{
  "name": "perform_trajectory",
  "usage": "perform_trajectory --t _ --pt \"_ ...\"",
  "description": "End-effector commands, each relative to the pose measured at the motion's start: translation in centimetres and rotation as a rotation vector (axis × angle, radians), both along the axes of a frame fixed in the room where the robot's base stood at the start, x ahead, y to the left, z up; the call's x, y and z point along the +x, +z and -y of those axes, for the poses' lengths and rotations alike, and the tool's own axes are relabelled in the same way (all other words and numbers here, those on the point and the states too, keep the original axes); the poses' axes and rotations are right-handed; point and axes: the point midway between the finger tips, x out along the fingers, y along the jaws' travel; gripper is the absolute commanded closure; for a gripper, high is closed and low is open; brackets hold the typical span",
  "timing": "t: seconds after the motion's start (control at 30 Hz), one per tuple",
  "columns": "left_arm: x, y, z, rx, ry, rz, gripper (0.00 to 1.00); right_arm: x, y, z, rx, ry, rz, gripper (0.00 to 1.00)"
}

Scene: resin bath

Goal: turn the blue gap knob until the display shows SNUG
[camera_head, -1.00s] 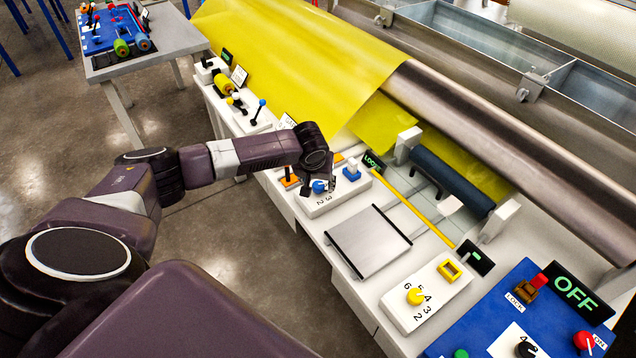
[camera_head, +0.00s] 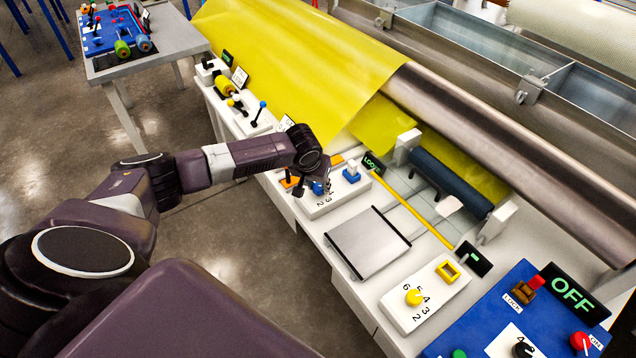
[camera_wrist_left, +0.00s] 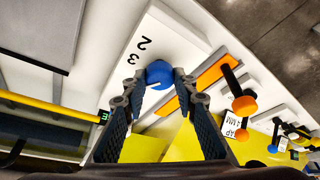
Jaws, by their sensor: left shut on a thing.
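The blue gap knob (camera_head: 318,188) stands on a white plate with black numbers (camera_head: 325,207); 2 and 3 are readable. It also shows in the left wrist view (camera_wrist_left: 159,74), with a pale pointer line on its top. My left gripper (camera_head: 315,186) has its fingertips on either side of the knob and is shut on it; in the wrist view the gripper (camera_wrist_left: 160,88) covers part of the knob's sides. A small black display (camera_head: 373,163) shows green letters that begin with LOO; the rest is hard to read. My right gripper is not in view.
A grey plate (camera_head: 367,243) and a yellow knob (camera_head: 414,297) lie nearer the right. Yellow sheet (camera_head: 300,55) hangs behind the bench, beside a dark roller (camera_head: 452,182).

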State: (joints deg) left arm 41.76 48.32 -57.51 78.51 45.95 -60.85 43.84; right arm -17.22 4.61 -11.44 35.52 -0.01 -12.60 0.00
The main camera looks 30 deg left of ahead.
Motion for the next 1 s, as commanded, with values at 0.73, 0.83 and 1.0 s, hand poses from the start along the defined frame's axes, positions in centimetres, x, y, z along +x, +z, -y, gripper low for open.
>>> perform_trajectory --t 0.73,0.83,1.0 --pt "0.1 -0.1 -0.4 0.000 -0.549 0.001 0.98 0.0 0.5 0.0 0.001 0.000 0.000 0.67" --pt "0.0 -0.1 -0.4 -0.001 -0.588 0.000 0.98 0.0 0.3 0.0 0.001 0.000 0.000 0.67" --pt "0.0 -0.1 -0.4 -0.001 -0.626 -0.001 0.98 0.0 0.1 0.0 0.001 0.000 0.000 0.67"
